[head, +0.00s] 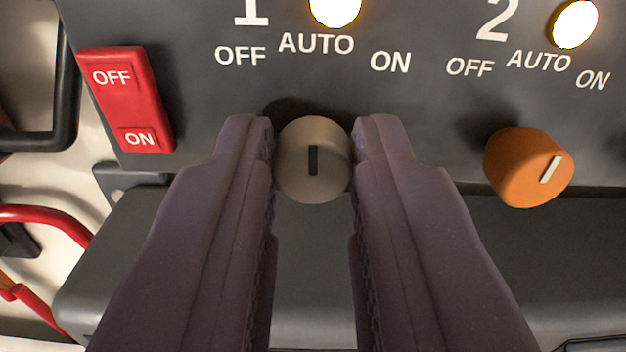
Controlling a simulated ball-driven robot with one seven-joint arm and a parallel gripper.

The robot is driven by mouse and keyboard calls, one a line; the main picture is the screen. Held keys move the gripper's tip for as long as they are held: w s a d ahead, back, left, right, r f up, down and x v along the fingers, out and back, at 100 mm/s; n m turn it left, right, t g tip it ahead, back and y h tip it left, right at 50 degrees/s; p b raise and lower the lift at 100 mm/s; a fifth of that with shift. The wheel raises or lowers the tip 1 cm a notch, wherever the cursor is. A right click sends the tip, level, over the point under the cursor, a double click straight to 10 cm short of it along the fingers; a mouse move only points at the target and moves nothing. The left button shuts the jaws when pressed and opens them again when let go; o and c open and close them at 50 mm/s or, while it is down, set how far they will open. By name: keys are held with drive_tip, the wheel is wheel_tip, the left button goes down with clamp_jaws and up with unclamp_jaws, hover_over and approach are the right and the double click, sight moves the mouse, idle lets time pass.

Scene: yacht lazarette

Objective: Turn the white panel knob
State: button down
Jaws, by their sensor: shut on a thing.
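The white panel knob (326,186) looks greyish in shadow and sits on the dark panel (200,80) below the labels OFF, AUTO and ON under the number 1. Its dark pointer mark stands upright, towards AUTO. My gripper (313,160) has one dark finger on each side of the knob, and it is shut on the knob's left and right sides. The fingers hide the knob's side edges.
An orange knob (515,178) under number 2 is to the right, its white mark tilted towards ON. A red OFF/ON rocker switch (125,100) is at the left. Lit lamps (335,8) glow above. Red cables (45,214) run at the left edge.

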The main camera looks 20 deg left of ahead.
drive_tip(key=n+b, duration=0.1)
drive_tip(key=n, duration=0.4)
drive_tip(key=shift+b, duration=0.4)
drive_tip(key=shift+n+b, duration=0.65)
drive_tip(key=shift+n, duration=1.05)
drive_tip(key=c, duration=1)
unclamp_jaws()
drive_tip(key=shift+a, duration=0.1)
drive_tip(key=b+v, duration=0.1)
drive_tip(key=v, duration=0.7)
